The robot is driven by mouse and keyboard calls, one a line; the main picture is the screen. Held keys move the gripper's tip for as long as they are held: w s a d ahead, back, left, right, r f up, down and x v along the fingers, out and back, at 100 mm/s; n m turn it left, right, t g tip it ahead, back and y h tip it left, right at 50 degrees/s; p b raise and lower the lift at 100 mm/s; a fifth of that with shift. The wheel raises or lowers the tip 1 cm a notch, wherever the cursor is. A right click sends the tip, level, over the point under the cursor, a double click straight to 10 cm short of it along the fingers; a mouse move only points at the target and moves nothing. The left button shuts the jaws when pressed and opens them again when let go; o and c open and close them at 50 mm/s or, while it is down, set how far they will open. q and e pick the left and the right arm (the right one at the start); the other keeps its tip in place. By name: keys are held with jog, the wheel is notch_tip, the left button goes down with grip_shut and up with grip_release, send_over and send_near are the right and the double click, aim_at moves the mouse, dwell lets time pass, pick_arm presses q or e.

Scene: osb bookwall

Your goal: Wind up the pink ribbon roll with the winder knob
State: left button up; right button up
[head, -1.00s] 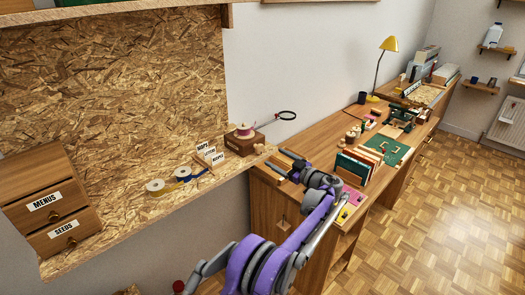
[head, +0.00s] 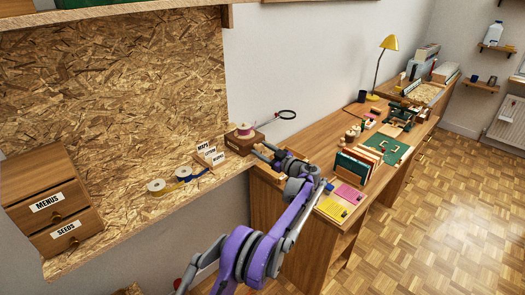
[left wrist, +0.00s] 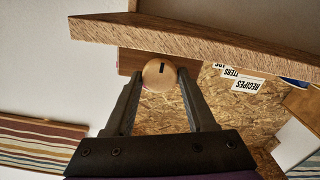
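The pink ribbon roll (head: 244,129) sits on top of a brown wooden box (head: 243,144) near the right end of the chipboard shelf. The winder knob (left wrist: 159,72), round and pale wood with a dark slot, faces the camera in the left wrist view. My left gripper (left wrist: 160,82) is open, with its fingertips on either side of the knob. A firm hold on it does not show. In the head view, my left gripper (head: 262,150) is at the box's right side and covers the knob. My right gripper is in neither view.
Label cards (head: 210,154) and yellow and blue tape rolls (head: 172,182) stand left of the box. A drawer unit (head: 50,203) is at the far left. A ring on a rod (head: 286,115) is behind. The desk (head: 305,140) with upright folders (head: 357,166) lies right.

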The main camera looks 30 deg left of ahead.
pick_arm(q)
grip_shut()
jog(key=shift+m, duration=0.4)
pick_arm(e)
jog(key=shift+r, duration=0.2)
pick_arm(q)
jog(key=m+p, duration=0.1)
jog(key=m, duration=0.1)
jog(key=shift+m, duration=0.4)
jog(key=shift+w+m, duration=0.1)
jog(key=shift+m, duration=1.5)
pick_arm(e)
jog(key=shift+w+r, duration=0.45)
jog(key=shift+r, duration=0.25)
pick_arm(q)
jog(key=o, duration=0.5)
grip_release()
